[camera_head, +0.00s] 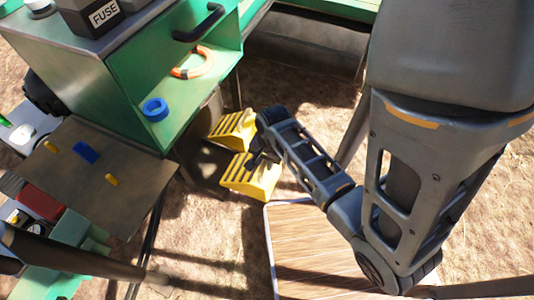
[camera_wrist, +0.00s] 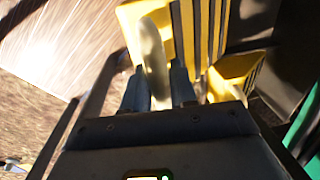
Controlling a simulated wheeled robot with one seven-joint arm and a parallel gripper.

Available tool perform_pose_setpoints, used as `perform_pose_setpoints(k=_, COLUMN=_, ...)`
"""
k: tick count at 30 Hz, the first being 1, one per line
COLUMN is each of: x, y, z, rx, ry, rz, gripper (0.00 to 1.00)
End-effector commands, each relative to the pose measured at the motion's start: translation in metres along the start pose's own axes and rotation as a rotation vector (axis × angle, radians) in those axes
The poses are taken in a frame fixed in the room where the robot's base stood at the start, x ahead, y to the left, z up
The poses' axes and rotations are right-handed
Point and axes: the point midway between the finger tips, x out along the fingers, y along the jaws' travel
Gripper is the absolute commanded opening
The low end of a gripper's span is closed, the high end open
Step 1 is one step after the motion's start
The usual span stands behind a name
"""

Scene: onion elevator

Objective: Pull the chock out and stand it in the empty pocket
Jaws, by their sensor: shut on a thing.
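Two yellow ribbed chocks show in the head view, a rear one (camera_head: 232,130) and a front one (camera_head: 250,180), close together beside the green cabinet. My gripper (camera_head: 262,158) reaches in from the right, at the top of the front chock. In the wrist view my gripper (camera_wrist: 155,88) has its two fingers closed around a pale upright handle (camera_wrist: 153,50) on a yellow, dark-striped chock (camera_wrist: 205,25). The second chock (camera_wrist: 230,75) shows below and to the right. The fingers and arm hide part of the front chock. I cannot clearly make out the empty pocket.
The green cabinet (camera_head: 172,75) holds a blue ring (camera_head: 155,109) and an orange coil (camera_head: 192,62). A brown table (camera_head: 100,150) stands at left. Bare ground (camera_head: 215,245) lies between.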

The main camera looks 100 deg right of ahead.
Motion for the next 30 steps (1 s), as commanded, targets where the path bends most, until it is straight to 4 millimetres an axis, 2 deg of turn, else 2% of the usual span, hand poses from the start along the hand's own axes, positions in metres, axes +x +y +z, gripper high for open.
perform_pose_setpoints(k=1, x=-0.007, y=-0.003, z=0.000, rx=0.001, ry=0.000, rz=-0.014, gripper=0.00)
perform_pose_setpoints(k=16, x=0.006, y=-0.011, z=0.000, rx=0.006, ry=0.007, rz=-0.063, gripper=0.00)
perform_pose_setpoints(k=30, x=0.013, y=-0.044, z=0.000, rx=0.005, ry=0.007, rz=-0.063, gripper=0.00)
